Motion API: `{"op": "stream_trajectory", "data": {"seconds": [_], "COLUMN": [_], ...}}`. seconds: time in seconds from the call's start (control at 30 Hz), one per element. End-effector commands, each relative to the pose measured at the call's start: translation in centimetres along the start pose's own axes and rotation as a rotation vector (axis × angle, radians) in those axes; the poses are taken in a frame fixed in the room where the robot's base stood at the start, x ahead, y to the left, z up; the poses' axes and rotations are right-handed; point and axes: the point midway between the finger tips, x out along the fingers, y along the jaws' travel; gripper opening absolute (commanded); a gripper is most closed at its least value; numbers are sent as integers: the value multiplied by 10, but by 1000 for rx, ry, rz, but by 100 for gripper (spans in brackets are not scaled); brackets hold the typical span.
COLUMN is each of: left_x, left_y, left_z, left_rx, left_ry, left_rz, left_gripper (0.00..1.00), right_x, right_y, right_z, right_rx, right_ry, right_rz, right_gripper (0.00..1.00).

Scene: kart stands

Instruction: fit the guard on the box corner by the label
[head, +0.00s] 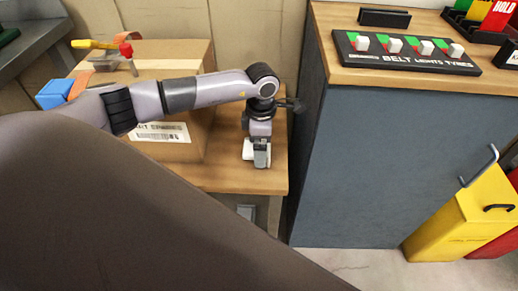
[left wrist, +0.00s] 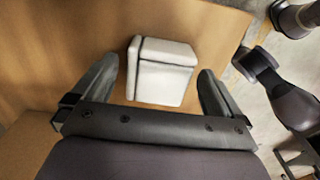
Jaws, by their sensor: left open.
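The cardboard box (head: 205,130) stands on the wooden table at the left of the head view. Its white label (head: 162,132) is on the front face, partly behind my left arm. A white, block-like piece, which looks like the guard (head: 248,150), lies on the table to the right of the box. My left gripper (head: 262,160) is over it, pointing down, and hides part of it. In the left wrist view the guard (left wrist: 162,75) lies between the open fingers of my left gripper (left wrist: 165,85), with a gap on both sides. My right gripper is not in view.
A yellow-handled tool (head: 92,44), a red-topped item (head: 126,50) and orange strips are on the box; a blue block (head: 54,93) is beside my arm. A blue-grey cabinet (head: 390,160) stands close right of the table (head: 230,179), carrying a switch board (head: 405,55).

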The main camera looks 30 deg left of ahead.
Motion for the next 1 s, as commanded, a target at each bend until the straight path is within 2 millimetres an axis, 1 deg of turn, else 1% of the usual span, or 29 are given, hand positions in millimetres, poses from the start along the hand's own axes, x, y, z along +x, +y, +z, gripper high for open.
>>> {"op": "stream_trajectory", "data": {"seconds": [0.13,0.17,0.2,0.3,0.37,0.4,0.6,0.73,0.87,0.97,1.0], "left_x": [-1,-1,-1,-1,-1,-1,-2,-8,-24,-44,-53], "left_y": [0,0,0,0,0,0,0,1,1,2,2], "left_z": [0,0,0,0,0,0,0,1,1,1,0], "left_rx": [0,0,0,0,0,0,0,0,-1,-1,-1], "left_ry": [-1,-1,-1,-1,-1,-1,-1,-2,-3,-5,-4], "left_rz": [1,1,1,1,1,1,1,2,4,5,5], "left_gripper": [100,90,77,47,47,42,42,42,42,42,42], "right_x": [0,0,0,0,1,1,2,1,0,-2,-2], "right_y": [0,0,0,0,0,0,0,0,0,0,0], "right_z": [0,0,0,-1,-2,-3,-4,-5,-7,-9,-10], "right_rx": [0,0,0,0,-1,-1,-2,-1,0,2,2], "right_ry": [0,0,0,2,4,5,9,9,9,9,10], "right_rz": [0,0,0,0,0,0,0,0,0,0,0], "right_gripper": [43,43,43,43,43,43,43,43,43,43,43]}}
